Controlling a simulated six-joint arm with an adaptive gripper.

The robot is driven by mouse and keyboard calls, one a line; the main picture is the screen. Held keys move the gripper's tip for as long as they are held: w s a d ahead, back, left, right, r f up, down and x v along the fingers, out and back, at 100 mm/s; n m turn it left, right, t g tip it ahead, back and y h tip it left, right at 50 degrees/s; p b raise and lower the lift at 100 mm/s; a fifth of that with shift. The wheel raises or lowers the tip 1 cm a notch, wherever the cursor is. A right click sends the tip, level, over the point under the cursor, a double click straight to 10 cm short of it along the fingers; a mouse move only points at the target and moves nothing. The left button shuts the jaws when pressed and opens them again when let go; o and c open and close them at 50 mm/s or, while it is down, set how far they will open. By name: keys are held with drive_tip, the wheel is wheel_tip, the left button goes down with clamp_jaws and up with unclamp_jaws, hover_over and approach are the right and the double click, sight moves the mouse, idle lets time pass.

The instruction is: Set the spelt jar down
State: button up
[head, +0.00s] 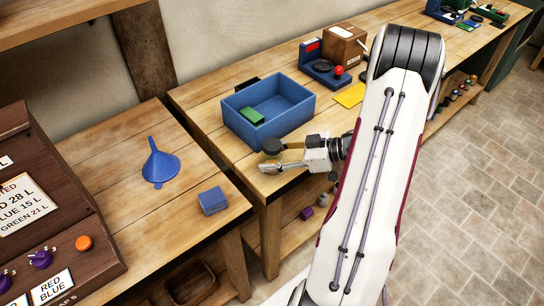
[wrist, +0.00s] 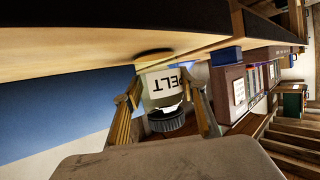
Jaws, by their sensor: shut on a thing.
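The spelt jar (wrist: 163,84) is pale, with black letters reading "PELT" and a dark ribbed lid. It appears upside down in the wrist view, between the two yellowish fingers of my gripper (wrist: 163,95), which is shut on it. In the head view my gripper (head: 276,157) is at the front edge of the wooden bench (head: 225,148), with the jar's dark lid (head: 272,146) showing at the fingers. A dark oval patch lies on the wood by the jar's base in the wrist view; I cannot tell whether the base touches the wood.
A blue bin (head: 295,126) with a green block (head: 252,115) stands just behind my gripper. A blue funnel (head: 160,164) and blue block (head: 212,200) are on the left bench.

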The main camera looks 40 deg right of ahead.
sight(271, 143)
drive_tip(key=shift+r, duration=0.15)
drive_tip(key=shift+r, duration=4.9)
drive_tip(key=shift+w, duration=0.15)
